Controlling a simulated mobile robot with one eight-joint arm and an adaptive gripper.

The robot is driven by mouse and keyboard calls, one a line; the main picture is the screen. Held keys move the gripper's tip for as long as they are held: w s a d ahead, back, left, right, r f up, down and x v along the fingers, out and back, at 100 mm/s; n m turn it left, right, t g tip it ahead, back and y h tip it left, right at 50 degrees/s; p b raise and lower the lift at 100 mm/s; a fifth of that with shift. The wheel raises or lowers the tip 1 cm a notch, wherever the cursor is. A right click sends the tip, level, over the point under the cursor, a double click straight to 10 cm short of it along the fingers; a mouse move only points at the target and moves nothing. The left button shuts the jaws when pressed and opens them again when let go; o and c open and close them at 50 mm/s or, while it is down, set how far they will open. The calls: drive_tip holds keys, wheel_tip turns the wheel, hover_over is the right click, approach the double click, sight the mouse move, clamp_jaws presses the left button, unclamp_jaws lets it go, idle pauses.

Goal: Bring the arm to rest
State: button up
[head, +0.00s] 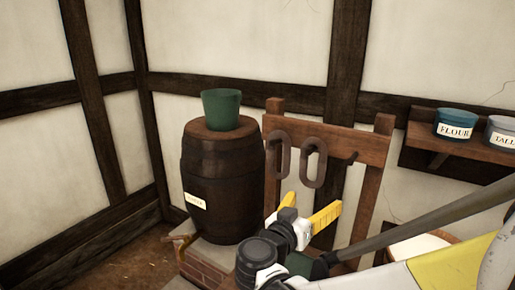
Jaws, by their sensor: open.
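My gripper (307,210) is in the lower middle of the head view, with its two yellow fingers spread apart and nothing between them. My arm reaches in from the lower right. The gripper is in front of a wooden rack (353,143), below two dark oval links (314,163) that hang on it. I cannot tell how far the fingers are from the rack.
A dark barrel (220,184) stands left of the gripper, with a green cup (221,109) on top. A wall shelf (455,150) at right bears a blue tub labelled FLOUR (455,125) and a grey tub (501,134). Floor (135,262) shows at lower left.

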drive_tip(key=s+d+f+n+g+y, duration=0.2)
drive_tip(key=s+d+f+g, duration=0.2)
drive_tip(key=s+d, duration=0.15)
drive_tip(key=s+a+f+n+g+y, duration=0.1)
drive_tip(key=s+a+f+n+y, duration=0.1)
drive_tip(key=s+y, duration=0.2)
drive_tip(key=s+a+f+n+g+y, duration=0.1)
drive_tip(key=s+y, duration=0.3)
drive_tip(key=s, duration=0.6)
drive_tip(key=shift+s+a+f+n+y, duration=0.2)
drive_tip(key=shift+a+f+n+y, duration=0.3)
drive_tip(key=shift+a, duration=0.35)
drive_tip(key=shift+f, duration=0.1)
